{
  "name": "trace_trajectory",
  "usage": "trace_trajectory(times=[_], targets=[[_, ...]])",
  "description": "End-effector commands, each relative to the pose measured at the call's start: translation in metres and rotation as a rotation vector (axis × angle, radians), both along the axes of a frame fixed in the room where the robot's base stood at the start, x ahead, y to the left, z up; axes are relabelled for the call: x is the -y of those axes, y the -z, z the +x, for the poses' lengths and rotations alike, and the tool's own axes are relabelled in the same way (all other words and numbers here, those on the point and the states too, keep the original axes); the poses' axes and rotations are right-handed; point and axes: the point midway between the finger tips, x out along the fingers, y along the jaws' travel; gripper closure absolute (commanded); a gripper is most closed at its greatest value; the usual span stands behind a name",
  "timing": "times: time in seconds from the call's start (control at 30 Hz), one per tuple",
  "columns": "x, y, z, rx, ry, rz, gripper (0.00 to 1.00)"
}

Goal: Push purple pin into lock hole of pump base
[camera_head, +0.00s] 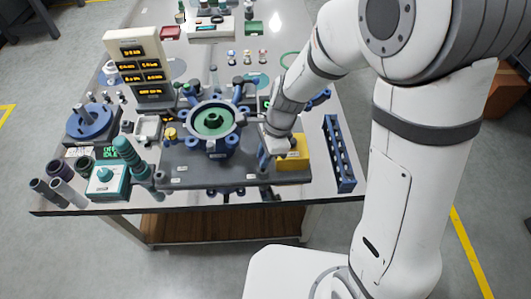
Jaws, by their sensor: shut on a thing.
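The pump base is a dark grey plate (185,172) near the front edge of the table. A blue pump body with a round grey ring and green centre (211,121) stands on it. My gripper (266,156) points down over the right part of the base, just right of the pump body and beside a yellow block (294,153). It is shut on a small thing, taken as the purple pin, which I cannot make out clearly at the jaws. The lock hole is hidden or too small to tell.
A blue slotted rack (338,153) stands to the right of the base. A teal box (108,180), grey tubes and a blue round fixture (90,120) stand at the left. A display panel (139,66) rises behind. The table's front edge is close.

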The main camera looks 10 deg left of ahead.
Motion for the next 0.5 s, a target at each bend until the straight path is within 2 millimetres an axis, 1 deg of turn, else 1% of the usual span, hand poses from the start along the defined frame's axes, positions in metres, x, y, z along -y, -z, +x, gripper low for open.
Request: trace_trajectory(times=[0.27, 0.5], targets=[[0.0003, 0.0001, 0.0001, 0.000, 0.001, 0.000, 1.00], [0.0004, 0.0069, 0.0000, -0.001, 0.001, -0.001, 1.00]])
